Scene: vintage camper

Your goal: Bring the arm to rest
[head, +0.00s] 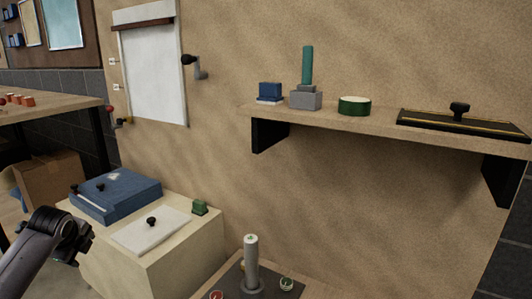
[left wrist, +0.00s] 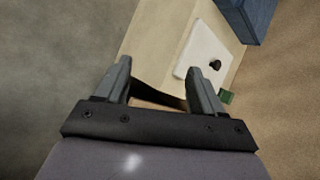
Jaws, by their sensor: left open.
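My left arm (head: 45,250) comes in at the lower left of the head view, in front of a cream cabinet (head: 170,262). Its fingers cannot be made out there. In the left wrist view my left gripper (left wrist: 160,78) is open, with two grey fingers apart and nothing between them. Beyond the fingers are the cream cabinet (left wrist: 165,40), a white lid-like panel with a black knob (left wrist: 202,50), a blue box (left wrist: 250,15) and a small green block (left wrist: 226,96). The fingers appear clear of these. My right gripper is not in view.
A wall shelf (head: 370,125) holds a grey block with a green cylinder (head: 306,78), a green round tin (head: 354,106) and a black tray (head: 460,122). A grey cylinder (head: 251,262) stands on a dark plate at the bottom. A wooden table (head: 50,108) is at left.

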